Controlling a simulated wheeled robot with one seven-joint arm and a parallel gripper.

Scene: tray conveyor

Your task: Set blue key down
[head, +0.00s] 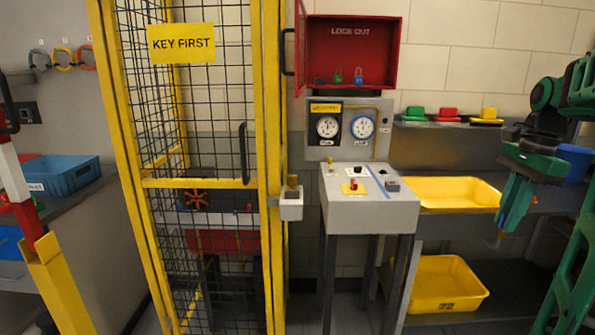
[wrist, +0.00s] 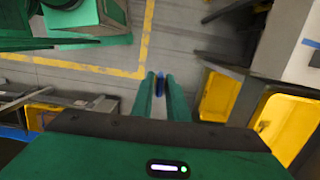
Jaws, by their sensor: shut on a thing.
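My gripper (head: 506,228) hangs at the right of the head view, fingers pointing down, to the right of the yellow tray and apart from the console. In the wrist view my gripper (wrist: 159,82) is shut on the blue key (wrist: 160,84), a small blue piece between the two green fingertips. The fingers hide most of the key, and I cannot make it out in the head view. Below the fingertips in the wrist view is grey floor with a yellow line; the key appears to touch nothing else.
The grey console (head: 365,211) carries a red knob. A yellow tray (head: 458,207) lies on the shelf, with a yellow bin (head: 447,303) below. Green, red and yellow blocks sit on the wall ledge (head: 448,124). The yellow-framed cage door (head: 270,150) stands left of the console.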

